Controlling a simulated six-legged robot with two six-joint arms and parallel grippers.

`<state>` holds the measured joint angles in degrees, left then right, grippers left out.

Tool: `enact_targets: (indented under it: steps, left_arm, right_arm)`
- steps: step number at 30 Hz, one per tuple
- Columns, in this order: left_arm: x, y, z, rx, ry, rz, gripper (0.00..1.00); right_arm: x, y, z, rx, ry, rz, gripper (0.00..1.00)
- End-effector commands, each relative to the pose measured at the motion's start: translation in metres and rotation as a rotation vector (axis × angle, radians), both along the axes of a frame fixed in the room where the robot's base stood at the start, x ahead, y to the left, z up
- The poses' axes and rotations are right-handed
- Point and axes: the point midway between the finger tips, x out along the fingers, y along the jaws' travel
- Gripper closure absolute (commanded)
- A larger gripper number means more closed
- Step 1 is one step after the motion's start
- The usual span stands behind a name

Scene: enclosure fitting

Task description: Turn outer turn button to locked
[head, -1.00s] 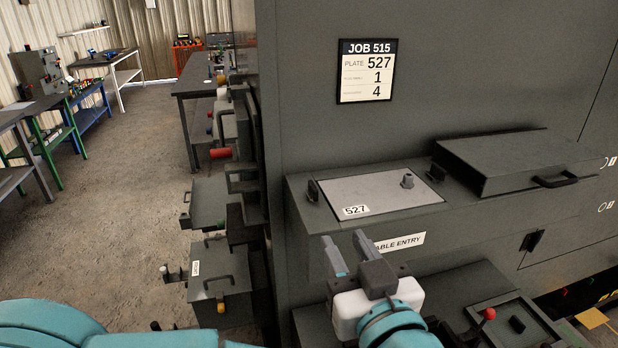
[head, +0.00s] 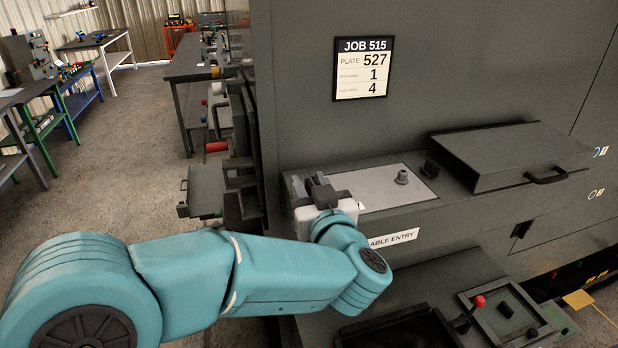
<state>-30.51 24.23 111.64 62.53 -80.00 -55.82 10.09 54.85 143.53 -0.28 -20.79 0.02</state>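The pale cover plate (head: 385,188) lies on the ledge of the grey enclosure. A round dark grey knob (head: 402,177) stands on it. A small dark turn button (head: 431,168) shows at the plate's right end. The turn button at the left end is hidden behind my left gripper (head: 307,182). This gripper is at that left end, its fingers pointing away from me. Its white body covers the plate's near left corner and most of its number label. I cannot tell whether the fingers are apart or closed on the hidden button. My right gripper is out of view.
A dark box lid with a handle (head: 510,155) sits right of the plate. A job card (head: 362,69) is on the wall above. A cable entry label (head: 393,238) is on the ledge front. Below is a panel with a red-knobbed lever (head: 478,301). Floor is open at left.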

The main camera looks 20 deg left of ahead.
Motion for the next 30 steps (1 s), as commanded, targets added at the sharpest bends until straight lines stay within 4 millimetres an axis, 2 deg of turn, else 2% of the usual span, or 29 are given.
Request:
enact_targets:
  steps: [10, 11, 12, 14, 23, 30]
  left_arm:
    - [0.0058, 0.0039, -0.0004, 0.001, -0.001, 0.0, 0.64]
    - [0.0057, 0.0039, -0.0004, 0.0, 0.0, 0.0, 0.7]
    - [0.0057, 0.0039, -0.0004, 0.0, 0.0, 0.0, 0.83]
    - [0.0056, 0.004, -0.0005, 0.0, 0.0, 0.0, 1.0]
    - [0.0057, 0.0043, -0.0009, 0.0, 0.0, -0.01, 1.0]
    - [0.0058, 0.006, -0.0014, -0.001, -0.002, -0.098, 1.0]
  right_arm:
    - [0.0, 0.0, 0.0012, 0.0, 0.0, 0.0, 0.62]
    - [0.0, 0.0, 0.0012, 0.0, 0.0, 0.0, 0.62]
    - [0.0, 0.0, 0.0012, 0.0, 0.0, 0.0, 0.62]
    - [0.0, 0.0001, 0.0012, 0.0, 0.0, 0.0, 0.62]
    - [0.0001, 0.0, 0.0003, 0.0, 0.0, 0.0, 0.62]
    - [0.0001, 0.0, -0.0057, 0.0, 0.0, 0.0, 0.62]
